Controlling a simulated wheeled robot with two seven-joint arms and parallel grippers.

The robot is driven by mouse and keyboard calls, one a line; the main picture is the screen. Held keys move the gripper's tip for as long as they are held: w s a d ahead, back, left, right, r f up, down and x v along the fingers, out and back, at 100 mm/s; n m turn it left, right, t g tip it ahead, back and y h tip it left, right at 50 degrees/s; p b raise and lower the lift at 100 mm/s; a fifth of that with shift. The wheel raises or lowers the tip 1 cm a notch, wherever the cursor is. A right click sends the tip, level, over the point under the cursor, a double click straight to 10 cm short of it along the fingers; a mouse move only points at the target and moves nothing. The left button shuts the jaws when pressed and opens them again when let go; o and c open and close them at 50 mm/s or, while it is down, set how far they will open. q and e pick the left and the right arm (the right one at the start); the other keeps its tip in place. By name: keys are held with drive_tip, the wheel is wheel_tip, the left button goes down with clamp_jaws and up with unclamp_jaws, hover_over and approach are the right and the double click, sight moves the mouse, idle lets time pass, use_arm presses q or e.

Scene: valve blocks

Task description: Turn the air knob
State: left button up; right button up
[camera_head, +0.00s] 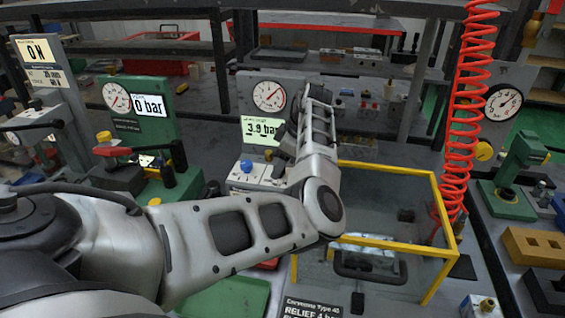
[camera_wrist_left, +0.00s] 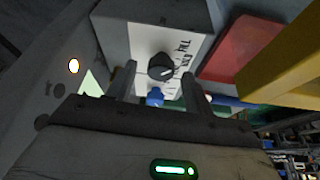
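A dark round knob (camera_wrist_left: 161,67) with a pale pointer mark sits on a white lettered panel (camera_wrist_left: 150,42) in the left wrist view. The lettering is only partly readable. My left gripper (camera_wrist_left: 158,72) is open, one finger on each side of the knob, with visible gaps; I cannot tell whether the tips reach its depth. A blue knob (camera_wrist_left: 155,97) shows below the dark one, and also in the head view (camera_head: 246,166). There, my left gripper (camera_head: 284,147) is over the white control block (camera_head: 252,178), and my arm hides the dark knob. My right gripper is out of view.
A gauge (camera_head: 269,96) and a display reading 3.9 bar (camera_head: 262,131) stand behind the block. A yellow frame (camera_head: 390,241) stands close on the right. A red coiled hose (camera_head: 463,120) hangs beyond it. A green station (camera_head: 145,125) reading 0 bar is left.

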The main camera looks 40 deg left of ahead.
use_arm(q)
drive_tip(key=b+v, duration=0.2)
drive_tip(key=v, duration=1.4)
